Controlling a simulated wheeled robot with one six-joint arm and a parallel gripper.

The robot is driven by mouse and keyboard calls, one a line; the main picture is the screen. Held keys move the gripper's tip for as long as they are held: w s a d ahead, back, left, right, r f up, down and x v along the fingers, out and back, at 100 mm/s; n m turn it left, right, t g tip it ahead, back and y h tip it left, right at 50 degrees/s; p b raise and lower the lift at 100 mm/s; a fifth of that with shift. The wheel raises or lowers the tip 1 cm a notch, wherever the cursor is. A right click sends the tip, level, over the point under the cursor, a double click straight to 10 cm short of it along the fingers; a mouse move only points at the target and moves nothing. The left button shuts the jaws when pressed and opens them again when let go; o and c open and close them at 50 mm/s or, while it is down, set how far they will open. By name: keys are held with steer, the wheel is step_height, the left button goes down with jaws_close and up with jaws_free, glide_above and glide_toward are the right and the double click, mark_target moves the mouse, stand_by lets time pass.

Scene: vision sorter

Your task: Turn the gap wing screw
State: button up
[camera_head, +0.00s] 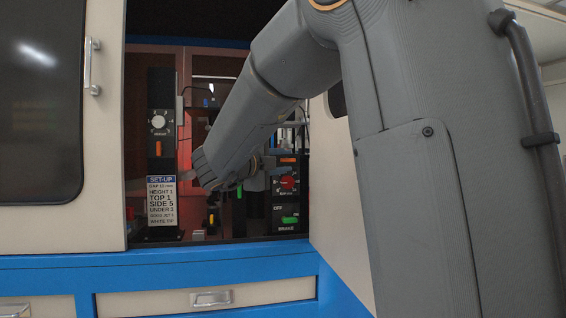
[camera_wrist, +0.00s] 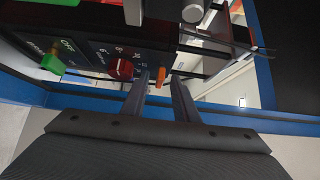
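I cannot tell for sure which part is the gap wing screw, as no legible label names it. In the wrist view, a small upright orange tab (camera_wrist: 160,77) shows in the gap between the fingertips of my gripper (camera_wrist: 160,84). The fingers are apart, and I cannot tell whether either touches the tab. A red knob (camera_wrist: 121,68) is just left of the fingers on a black panel. In the head view, my arm hides most of my gripper. The red knob (camera_head: 287,184) and an orange part (camera_head: 288,160) above it show right of my wrist.
A green switch (camera_head: 290,219) marked brake sits low on the panel. A black column (camera_head: 161,100) on the left carries a white dial (camera_head: 158,122), an orange tab (camera_head: 158,148) and a set-up label (camera_head: 161,200). Cabinet walls frame the opening; a blue ledge (camera_head: 200,262) runs below.

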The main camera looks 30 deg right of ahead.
steer(key=v, duration=0.7)
steer(key=shift+s+a, duration=0.2)
steer(key=shift+a, duration=0.15)
stand_by(0.4)
